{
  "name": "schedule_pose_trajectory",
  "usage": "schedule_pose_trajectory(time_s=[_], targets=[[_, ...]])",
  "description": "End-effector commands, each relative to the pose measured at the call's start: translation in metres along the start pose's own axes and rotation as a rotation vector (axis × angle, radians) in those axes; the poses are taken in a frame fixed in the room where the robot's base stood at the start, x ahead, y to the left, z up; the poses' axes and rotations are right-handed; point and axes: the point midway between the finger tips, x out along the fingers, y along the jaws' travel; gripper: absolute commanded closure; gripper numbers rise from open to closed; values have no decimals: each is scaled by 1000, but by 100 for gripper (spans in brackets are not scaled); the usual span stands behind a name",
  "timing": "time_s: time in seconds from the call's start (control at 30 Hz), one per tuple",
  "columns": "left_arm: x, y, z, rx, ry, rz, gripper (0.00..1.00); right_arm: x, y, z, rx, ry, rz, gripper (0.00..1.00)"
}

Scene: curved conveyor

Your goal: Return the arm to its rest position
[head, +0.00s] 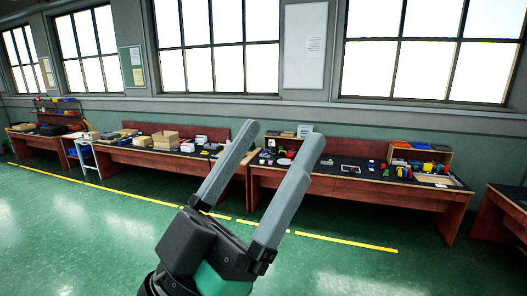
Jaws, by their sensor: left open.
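My left gripper (281,150) stands large in the lower middle of the head view, close to the camera. Its two long grey fingers point up and to the right, with a clear gap between them. It is open, and nothing shows between the fingertips. Its dark wrist with a green part shows at the bottom edge. My right gripper is not in this view.
Wooden workbenches with dark tops, one at the right (345,187) and one at the left (150,159), stand along the far wall. They hold boxes and small items. The green floor (100,225) is clear, with a yellow line across it. No conveyor shows.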

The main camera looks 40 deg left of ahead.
Motion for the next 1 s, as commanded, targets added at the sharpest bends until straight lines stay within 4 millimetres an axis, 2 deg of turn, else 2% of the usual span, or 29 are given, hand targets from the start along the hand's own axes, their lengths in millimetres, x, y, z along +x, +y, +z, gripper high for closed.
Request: schedule_pose_trajectory(time_s=[0.03, 0.1, 0.37, 0.47, 0.73, 0.8, 1.0], targets=[[0, 3, -11, -5, 27, 6, 15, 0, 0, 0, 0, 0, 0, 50], [0, 4, -17, -8, 42, 8, 15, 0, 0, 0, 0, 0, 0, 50], [3, 4, -19, -6, 38, 7, 15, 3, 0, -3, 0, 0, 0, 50], [18, 4, -33, -6, 37, 7, 15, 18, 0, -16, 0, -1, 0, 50], [83, 3, -96, -6, 37, 6, 15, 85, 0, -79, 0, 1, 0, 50], [88, 3, -102, -6, 37, 6, 15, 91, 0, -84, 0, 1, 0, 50], [84, 3, -97, -6, 35, 6, 15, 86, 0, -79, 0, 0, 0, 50]])
